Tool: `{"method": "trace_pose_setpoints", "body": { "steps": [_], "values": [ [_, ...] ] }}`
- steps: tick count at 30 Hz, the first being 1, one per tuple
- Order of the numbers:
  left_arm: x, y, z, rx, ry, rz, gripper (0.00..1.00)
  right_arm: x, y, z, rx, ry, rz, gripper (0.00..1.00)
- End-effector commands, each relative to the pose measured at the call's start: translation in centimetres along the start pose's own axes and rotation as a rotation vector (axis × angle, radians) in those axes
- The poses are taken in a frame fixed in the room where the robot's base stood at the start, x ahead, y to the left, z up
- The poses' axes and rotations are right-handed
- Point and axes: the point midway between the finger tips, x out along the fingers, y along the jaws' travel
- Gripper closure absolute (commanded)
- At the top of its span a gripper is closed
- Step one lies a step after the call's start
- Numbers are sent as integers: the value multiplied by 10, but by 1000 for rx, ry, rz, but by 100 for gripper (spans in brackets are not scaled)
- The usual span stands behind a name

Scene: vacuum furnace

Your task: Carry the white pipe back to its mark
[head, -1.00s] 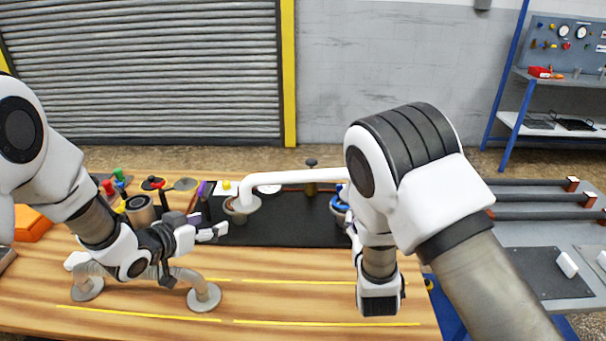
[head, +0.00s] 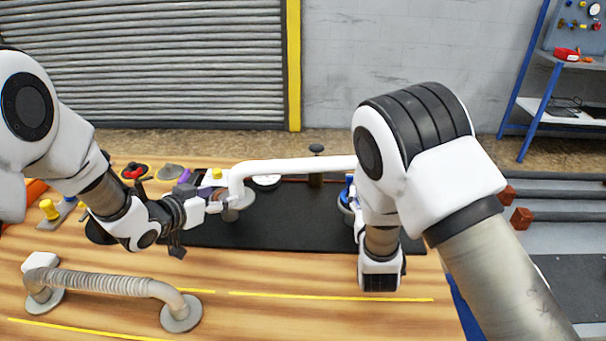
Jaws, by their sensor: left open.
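The white pipe (head: 290,165) spans the black mat (head: 275,220), with its left end bent down at a round grey fitting (head: 233,211). Its right end is hidden behind my right arm, near a blue-topped fitting (head: 347,197). My left gripper (head: 222,201) is open, with its fingers at the pipe's left bend; I cannot tell whether they touch it. My right gripper is hidden behind its own arm links. Yellow lines (head: 330,296) mark the wooden table in front of the mat.
A grey corrugated pipe (head: 105,282) with round flanges lies at the table's front left. A dark knob on a brass post (head: 316,165) stands behind the white pipe. A side bench with dark bars (head: 565,197) is at the right. The table's front middle is clear.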

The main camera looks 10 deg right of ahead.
Motion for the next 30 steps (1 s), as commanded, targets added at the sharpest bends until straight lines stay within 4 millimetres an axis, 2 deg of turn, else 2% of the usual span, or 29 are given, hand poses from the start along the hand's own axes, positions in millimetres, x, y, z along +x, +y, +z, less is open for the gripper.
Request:
{"method": "trace_pose_setpoints", "body": {
  "steps": [12,16,23,25,29,30],
  "values": [
    [63,0,0,2,1,0,34,63,1,0,3,1,1,34],
    [71,0,0,0,1,0,34,71,1,0,0,1,1,34],
    [72,0,0,0,1,0,34,71,1,0,0,0,1,34],
    [71,0,0,0,1,0,52,71,1,0,0,1,1,52],
    [71,0,0,0,0,0,98,71,1,0,0,1,1,98],
    [71,0,0,0,0,0,100,71,1,0,0,1,1,100]
  ]
}}
